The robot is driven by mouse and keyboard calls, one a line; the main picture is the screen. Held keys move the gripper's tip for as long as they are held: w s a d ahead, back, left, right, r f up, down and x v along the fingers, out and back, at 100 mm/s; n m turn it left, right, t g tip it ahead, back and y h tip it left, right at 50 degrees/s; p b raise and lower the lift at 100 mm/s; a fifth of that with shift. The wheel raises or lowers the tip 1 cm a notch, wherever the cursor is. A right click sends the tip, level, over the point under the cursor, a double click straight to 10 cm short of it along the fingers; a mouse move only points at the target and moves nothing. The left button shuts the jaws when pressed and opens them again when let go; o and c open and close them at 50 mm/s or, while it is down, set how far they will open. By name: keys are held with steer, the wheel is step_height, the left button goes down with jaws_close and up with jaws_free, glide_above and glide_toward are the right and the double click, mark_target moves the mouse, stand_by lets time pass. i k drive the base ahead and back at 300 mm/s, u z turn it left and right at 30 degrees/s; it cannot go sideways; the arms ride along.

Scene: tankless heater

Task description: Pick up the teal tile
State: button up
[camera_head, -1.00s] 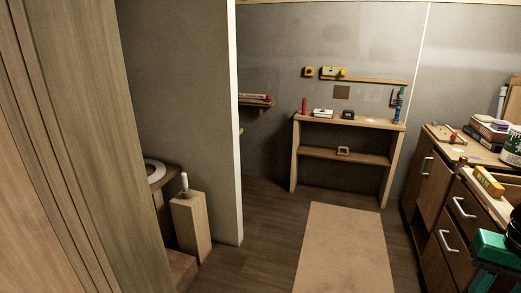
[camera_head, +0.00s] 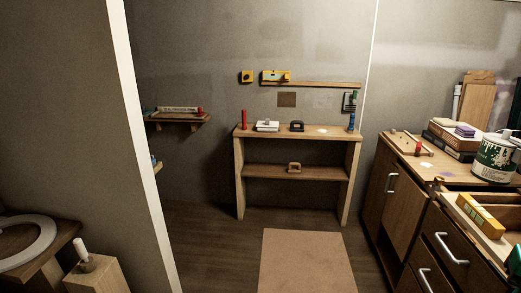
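I cannot make out a teal tile for certain in this view. A green piece (camera_head: 515,259) shows at the right edge by the drawers, mostly cut off, and I cannot tell what it is. A square brown tile (camera_head: 286,99) is on the back wall above the wooden shelf unit (camera_head: 295,172). My gripper is not in view.
A white partition edge (camera_head: 140,130) and a wooden block (camera_head: 98,276) stand left. A tan mat (camera_head: 308,262) lies on open floor.

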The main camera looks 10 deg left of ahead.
mark_target(143, 109)
steer(key=z, duration=0.15)
steer(key=i, duration=2.25)
steer(key=u, duration=0.45)
steer(key=i, duration=1.1)
steer(key=u, duration=1.1)
steer(key=i, duration=1.3)
steer(key=u, duration=0.55)
steer(key=k, duration=0.25)
steer(key=z, duration=0.15)
steer(key=k, duration=0.15)
steer(key=u, duration=0.8)
steer(key=i, duration=1.1)
steer(key=z, duration=0.1)
